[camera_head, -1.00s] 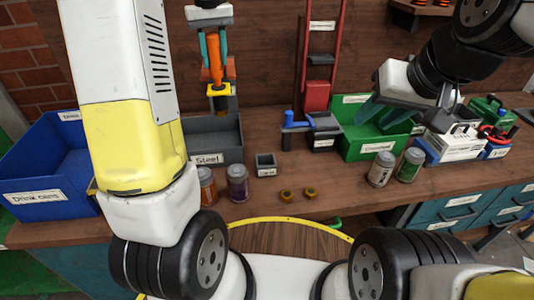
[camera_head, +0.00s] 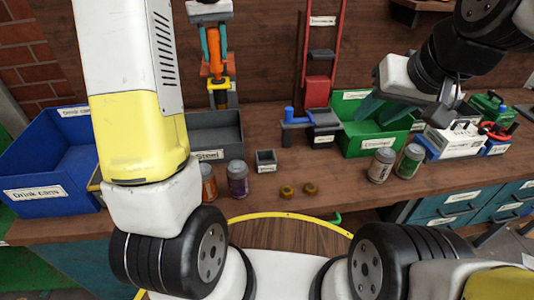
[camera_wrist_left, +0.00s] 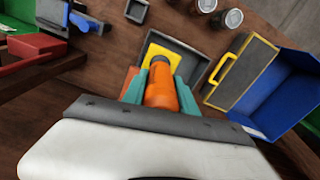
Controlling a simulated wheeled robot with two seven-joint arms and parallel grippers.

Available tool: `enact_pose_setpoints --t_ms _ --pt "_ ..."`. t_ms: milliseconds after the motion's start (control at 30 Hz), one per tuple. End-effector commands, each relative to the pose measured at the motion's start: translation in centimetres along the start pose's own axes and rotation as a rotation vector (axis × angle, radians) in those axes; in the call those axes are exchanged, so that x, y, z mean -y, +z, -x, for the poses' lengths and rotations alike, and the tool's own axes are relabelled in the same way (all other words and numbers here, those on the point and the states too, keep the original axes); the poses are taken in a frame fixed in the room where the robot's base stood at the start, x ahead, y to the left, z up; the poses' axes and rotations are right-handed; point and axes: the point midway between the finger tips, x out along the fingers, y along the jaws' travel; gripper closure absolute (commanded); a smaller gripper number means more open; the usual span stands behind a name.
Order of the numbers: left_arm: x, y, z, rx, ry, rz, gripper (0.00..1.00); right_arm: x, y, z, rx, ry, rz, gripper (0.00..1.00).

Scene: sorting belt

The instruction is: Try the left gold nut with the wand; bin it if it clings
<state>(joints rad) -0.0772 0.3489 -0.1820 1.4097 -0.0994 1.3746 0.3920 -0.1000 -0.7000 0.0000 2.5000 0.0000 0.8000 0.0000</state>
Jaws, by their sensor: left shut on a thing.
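My left gripper (camera_head: 214,45) is shut on the orange wand (camera_head: 216,68), between its teal fingers, above the back of the grey bin labelled Steel (camera_head: 225,125). The wand hangs roughly upright, with yellow near its lower end. In the left wrist view the orange handle (camera_wrist_left: 161,88) sits between the fingers, a yellow square (camera_wrist_left: 153,50) around its far end. The left gold nut (camera_head: 286,191) and another gold nut (camera_head: 310,189) lie on the bench, well in front and to the right of the wand. My right gripper (camera_head: 382,110) is open and looks empty, near the green bin.
A blue bin labelled Drink cans (camera_head: 38,192) stands left; a green bin (camera_head: 365,143) stands right. A small grey box (camera_head: 265,160) is behind the nuts. A purple can (camera_head: 237,180) stands left of them; a silver can (camera_head: 381,165) and green can (camera_head: 409,161) stand right.

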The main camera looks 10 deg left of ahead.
Motion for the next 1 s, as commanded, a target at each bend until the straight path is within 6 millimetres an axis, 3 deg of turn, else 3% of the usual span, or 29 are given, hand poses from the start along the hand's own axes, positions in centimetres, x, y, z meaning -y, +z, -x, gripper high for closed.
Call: enact_pose_setpoints --t_ms 1000 --pt "-0.9 -4.5 0.1 -0.001 0.001 0.001 1.00 0.0 0.0 0.0 0.000 0.000 0.000 0.64"
